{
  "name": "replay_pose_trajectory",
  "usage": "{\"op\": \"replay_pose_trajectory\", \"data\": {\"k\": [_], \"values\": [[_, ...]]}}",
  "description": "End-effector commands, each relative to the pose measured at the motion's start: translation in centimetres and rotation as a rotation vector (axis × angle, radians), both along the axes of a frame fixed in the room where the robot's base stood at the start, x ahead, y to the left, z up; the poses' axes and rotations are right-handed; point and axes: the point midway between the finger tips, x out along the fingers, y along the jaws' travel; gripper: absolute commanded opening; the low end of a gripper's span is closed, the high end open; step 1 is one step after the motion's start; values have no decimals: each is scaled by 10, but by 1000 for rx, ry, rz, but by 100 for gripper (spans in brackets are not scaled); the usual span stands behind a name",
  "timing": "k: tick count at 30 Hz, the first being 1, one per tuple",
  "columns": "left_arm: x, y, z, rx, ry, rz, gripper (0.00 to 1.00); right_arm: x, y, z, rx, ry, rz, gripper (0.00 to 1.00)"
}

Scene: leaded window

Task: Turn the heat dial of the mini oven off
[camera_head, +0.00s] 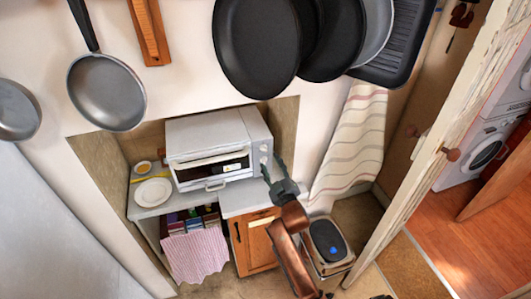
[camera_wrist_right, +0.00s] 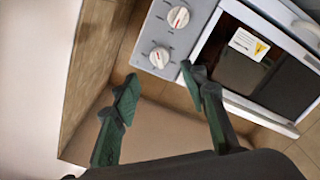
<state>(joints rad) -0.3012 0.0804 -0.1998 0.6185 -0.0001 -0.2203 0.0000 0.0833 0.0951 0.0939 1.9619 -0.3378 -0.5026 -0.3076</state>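The white mini oven (camera_head: 208,139) stands on a counter in a wall niche, its glass door shut. Its grey control panel with dials (camera_head: 264,150) is at the right of its front. The right wrist view shows two white dials with red marks, one dial (camera_wrist_right: 178,17) at the top and another dial (camera_wrist_right: 159,57) below it. Which is the heat dial I cannot tell. My right gripper (camera_head: 273,164) is open and empty just in front of the panel. In the wrist view its fingertips (camera_wrist_right: 159,78) are spread either side of the nearer dial, apparently short of it. My left gripper is out of view.
A plate (camera_head: 153,192) lies on the counter left of the oven. Pans (camera_head: 256,45) hang above, and a striped cloth (camera_head: 350,140) hangs right of the niche. A bin (camera_head: 328,245) stands on the floor. The niche's side wall (camera_wrist_right: 100,70) is close to the gripper.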

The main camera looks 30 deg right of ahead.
Motion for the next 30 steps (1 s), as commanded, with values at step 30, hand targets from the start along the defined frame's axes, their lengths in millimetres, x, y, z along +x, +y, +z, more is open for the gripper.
{"op": "replay_pose_trajectory", "data": {"k": [30], "values": [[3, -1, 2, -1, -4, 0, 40, 73, -17, 0, -1, -2, 1, 32]]}}
